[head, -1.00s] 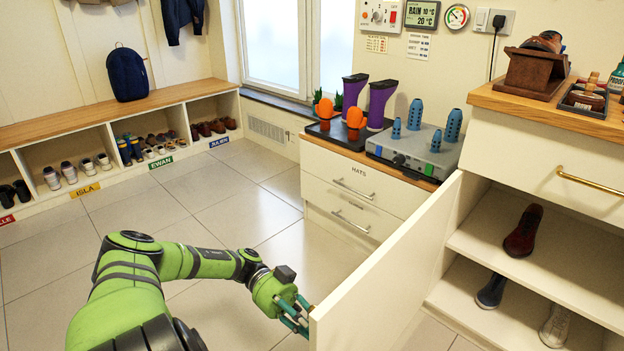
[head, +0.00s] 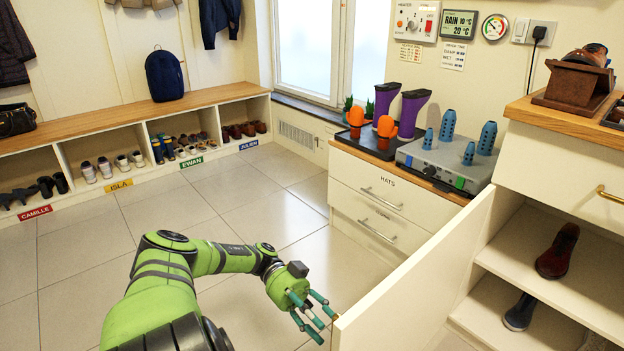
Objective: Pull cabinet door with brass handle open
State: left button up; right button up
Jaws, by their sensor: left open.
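The cabinet door (head: 415,280) is a cream panel that stands swung out from the cabinet at the right. Its free edge is low in the middle of the head view. Shelves with shoes show behind it. A small brass-coloured bit (head: 335,317) shows at the free edge; the rest of the handle is hidden. My left gripper (head: 318,322) is open, with its teal fingers just left of the door's free edge. I cannot tell whether a finger touches the door. My right gripper is not in view.
A brass bar (head: 610,195) is on the drawer above the shelves. A dark red shoe (head: 557,251) sits on the upper shelf. The HATS drawer unit (head: 375,195) stands behind the door. The tiled floor (head: 235,215) at the left is clear.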

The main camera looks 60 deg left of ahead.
pick_arm(q)
jog(key=shift+s+a, duration=0.2)
jog(key=shift+a, duration=1.6)
jog(key=shift+s, duration=0.1)
